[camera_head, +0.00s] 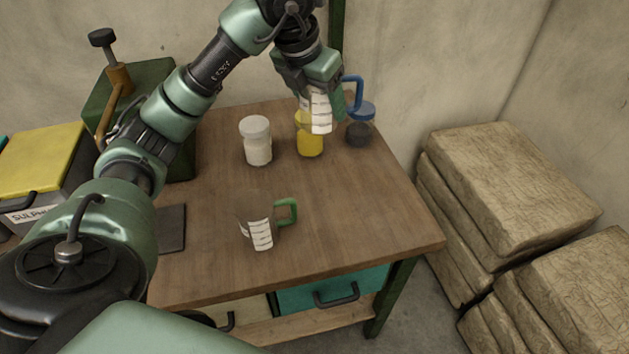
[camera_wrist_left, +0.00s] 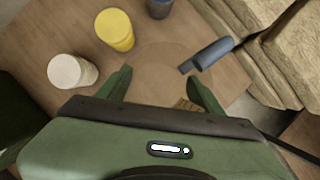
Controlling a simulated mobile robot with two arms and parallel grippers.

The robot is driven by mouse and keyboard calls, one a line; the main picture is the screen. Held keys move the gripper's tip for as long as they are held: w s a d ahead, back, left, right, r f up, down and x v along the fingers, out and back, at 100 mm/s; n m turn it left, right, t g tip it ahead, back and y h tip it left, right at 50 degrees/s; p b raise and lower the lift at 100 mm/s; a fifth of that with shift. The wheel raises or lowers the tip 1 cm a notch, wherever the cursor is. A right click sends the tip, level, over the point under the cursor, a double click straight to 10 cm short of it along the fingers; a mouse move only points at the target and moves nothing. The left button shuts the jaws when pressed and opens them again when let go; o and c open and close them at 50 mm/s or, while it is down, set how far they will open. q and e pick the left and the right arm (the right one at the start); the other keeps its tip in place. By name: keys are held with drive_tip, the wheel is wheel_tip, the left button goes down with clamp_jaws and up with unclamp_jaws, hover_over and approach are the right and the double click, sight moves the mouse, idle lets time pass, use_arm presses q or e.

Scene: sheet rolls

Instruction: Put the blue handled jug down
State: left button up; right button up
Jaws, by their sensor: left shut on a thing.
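The blue handled jug (camera_head: 320,113) is clear, with white scale marks. My left gripper (camera_head: 318,85) is shut on it, at the back right of the table, and the jug appears raised above the top. Its blue handle (camera_head: 353,93) points right. In the left wrist view the handle (camera_wrist_left: 212,53) shows beyond the right finger, and the clear body between the fingers (camera_wrist_left: 157,85) is hard to make out. The jug overlaps the yellow jar in the head view. My right gripper is not in view.
A white-lidded jar (camera_head: 257,142), a yellow jar (camera_head: 310,143) and a blue-lidded dark jar (camera_head: 360,128) stand at the table's back. A green handled jug (camera_head: 258,222) stands near the front. The wooden table (camera_head: 355,215) is clear at right. Stacked sacks (camera_head: 510,185) lie beyond its right edge.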

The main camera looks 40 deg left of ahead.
use_arm(q)
drive_tip(key=shift+w+a+r+n, duration=0.1)
drive_tip(key=shift+w+a+n, duration=0.15)
drive_tip(key=shift+a+n, duration=0.2)
drive_tip(key=shift+a+f+y, duration=0.1)
drive_tip(key=shift+f+y, duration=0.2)
drive_tip(key=shift+n, duration=0.25)
wheel_tip(320, 180, down, 15)
drive_tip(key=shift+r+b, duration=0.15)
drive_tip(key=shift+b, duration=0.5)
wheel_tip(320, 180, down, 4)
drive_tip(key=shift+f, duration=0.15)
drive_tip(key=shift+f, duration=0.2)
drive_tip(key=o, duration=1.5)
drive_tip(key=shift+r, duration=0.1)
